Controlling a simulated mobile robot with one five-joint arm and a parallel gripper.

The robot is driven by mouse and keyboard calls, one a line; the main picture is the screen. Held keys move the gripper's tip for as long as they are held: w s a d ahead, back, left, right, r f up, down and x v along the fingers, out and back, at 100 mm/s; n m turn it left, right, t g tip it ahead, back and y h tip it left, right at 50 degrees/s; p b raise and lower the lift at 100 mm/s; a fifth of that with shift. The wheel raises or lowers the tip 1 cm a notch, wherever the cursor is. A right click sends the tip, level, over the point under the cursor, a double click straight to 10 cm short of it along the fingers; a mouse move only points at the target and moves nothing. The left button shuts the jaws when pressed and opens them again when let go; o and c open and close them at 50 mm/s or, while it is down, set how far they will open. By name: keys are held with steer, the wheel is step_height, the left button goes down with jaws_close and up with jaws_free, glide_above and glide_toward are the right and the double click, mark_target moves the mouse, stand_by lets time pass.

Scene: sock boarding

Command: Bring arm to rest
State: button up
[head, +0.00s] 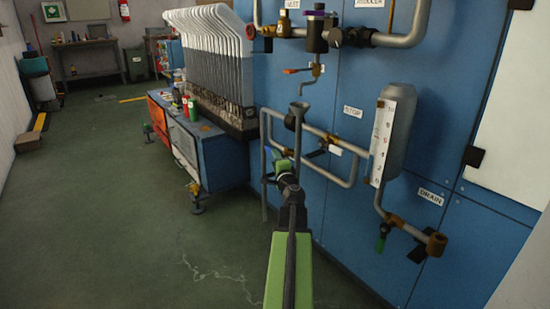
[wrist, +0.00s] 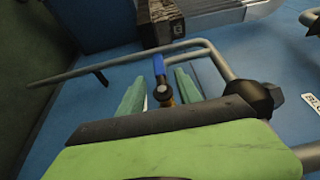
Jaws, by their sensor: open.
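My gripper (head: 280,160) is in front of the blue panel (head: 340,85), near the grey pipe loop left of the STOP label. In the wrist view its two green fingers (wrist: 160,90) are apart. Between them, in the picture, is a small valve with a blue handle (wrist: 159,66) and a brass body. I cannot tell whether the fingers touch it or how far beyond the fingertips it lies. My green arm rises from the bottom of the head view, and the gripper hides part of the pipework behind it.
A gauge cylinder (head: 397,135) and DRAIN pipework (head: 405,228) are to the right. A blue cabinet (head: 205,155) with white sock boards (head: 205,55) is to the left. The green floor (head: 100,220) at left is clear.

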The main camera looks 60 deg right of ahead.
steer(key=shift+s, duration=0.3)
steer(key=shift+w, duration=0.1)
